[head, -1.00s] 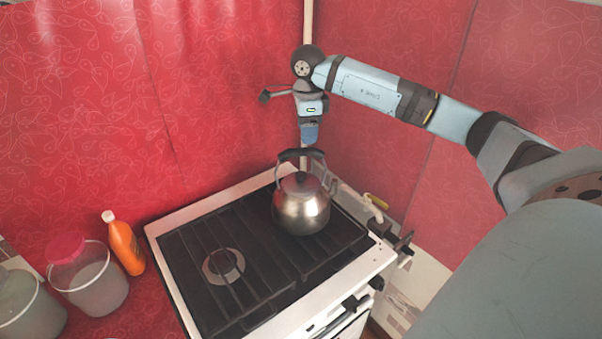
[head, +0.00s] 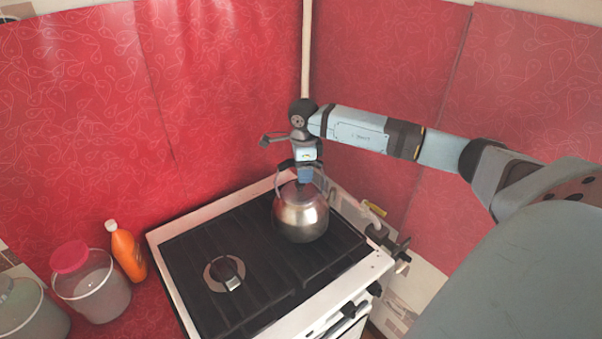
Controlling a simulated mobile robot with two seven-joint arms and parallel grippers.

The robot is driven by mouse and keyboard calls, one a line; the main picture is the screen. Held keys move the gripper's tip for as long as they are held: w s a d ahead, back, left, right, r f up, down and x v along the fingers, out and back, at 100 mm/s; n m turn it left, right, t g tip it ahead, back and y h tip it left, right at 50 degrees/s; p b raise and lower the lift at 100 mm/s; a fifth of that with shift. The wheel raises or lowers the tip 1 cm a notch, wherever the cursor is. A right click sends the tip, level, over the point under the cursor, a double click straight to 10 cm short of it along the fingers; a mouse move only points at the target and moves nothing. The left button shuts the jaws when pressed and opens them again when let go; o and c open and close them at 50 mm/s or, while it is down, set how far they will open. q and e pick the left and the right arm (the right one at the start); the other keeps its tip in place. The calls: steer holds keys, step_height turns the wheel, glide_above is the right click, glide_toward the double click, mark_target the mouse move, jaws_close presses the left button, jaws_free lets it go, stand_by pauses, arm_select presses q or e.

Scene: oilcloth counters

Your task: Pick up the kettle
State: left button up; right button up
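The kettle (head: 300,215) is a rounded, shiny metal one with a dark handle on top. It stands upright on the black grate at the back right of the stove. My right gripper (head: 304,176) points down from above, at the kettle's handle. Its fingers overlap the handle in the picture, and part of the handle is hidden behind them. I cannot tell whether the fingers are open around the handle or shut on it. My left gripper is not in view.
The white-edged stove (head: 200,215) has a bare burner (head: 214,272) at front left. An orange bottle (head: 127,255) and a red-lidded container (head: 97,292) stand left of it. Red patterned walls meet close behind the kettle. A pipe valve (head: 378,232) is at the stove's right.

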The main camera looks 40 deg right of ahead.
jaws_close()
steer(key=shift+r, duration=0.1)
stand_by(1.2)
